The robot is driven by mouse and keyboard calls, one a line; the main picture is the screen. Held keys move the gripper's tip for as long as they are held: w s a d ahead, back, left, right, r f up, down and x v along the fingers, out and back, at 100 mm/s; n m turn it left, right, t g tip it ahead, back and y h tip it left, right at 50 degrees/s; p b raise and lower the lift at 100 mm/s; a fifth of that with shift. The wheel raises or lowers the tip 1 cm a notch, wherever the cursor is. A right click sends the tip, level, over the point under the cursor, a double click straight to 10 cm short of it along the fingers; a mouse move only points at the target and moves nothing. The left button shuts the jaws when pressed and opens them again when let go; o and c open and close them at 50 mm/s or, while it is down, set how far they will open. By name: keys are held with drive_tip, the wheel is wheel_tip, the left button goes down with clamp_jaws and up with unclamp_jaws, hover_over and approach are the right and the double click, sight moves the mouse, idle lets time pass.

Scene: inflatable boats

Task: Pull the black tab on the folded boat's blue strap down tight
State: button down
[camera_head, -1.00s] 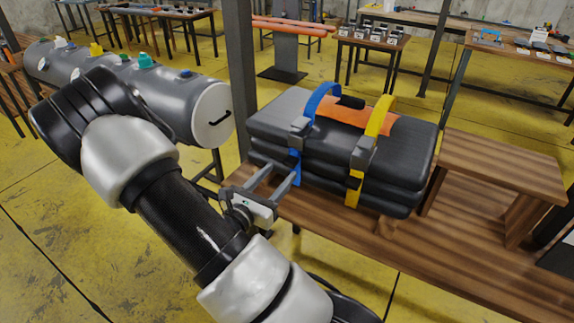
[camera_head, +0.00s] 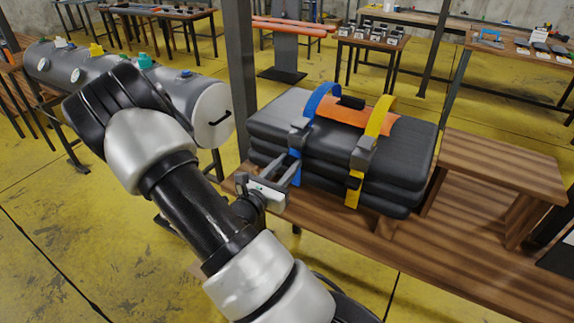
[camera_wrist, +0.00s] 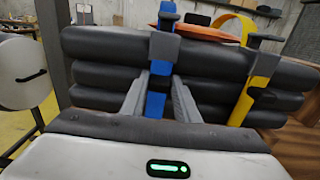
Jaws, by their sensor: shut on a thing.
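The folded boat (camera_head: 400,168) is a dark grey stacked bundle lying on a wooden bench. A blue strap (camera_head: 321,98) and a yellow strap (camera_head: 380,115) wrap over it, each with a grey buckle on the front edge. My gripper (camera_head: 291,159) is at the boat's front face, just below the blue strap's buckle (camera_head: 300,133). In the wrist view my gripper's fingers (camera_wrist: 160,82) stand either side of the blue strap (camera_wrist: 155,106) and are shut on the small black tab (camera_wrist: 158,84), which is mostly hidden between them.
The wooden bench (camera_head: 350,224) has a raised wooden block (camera_head: 500,165) to the right of the boat. A dark post (camera_head: 239,75) rises behind the boat's left end. Yellow floor lies open in front.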

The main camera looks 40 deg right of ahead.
wheel_tip(320, 180, down, 8)
drive_tip(key=b, duration=0.5)
drive_tip(key=shift+r, duration=0.1)
drive_tip(key=c, duration=1.4)
unclamp_jaws()
drive_tip(key=shift+o, duration=0.2)
drive_tip(key=shift+r, duration=0.1)
drive_tip(key=shift+a, duration=0.15)
drive_tip(key=p+v, duration=0.1)
drive_tip(key=v, duration=1.6)
drive_tip(key=shift+s+a, duration=0.1)
drive_tip(key=shift+s, duration=0.05)
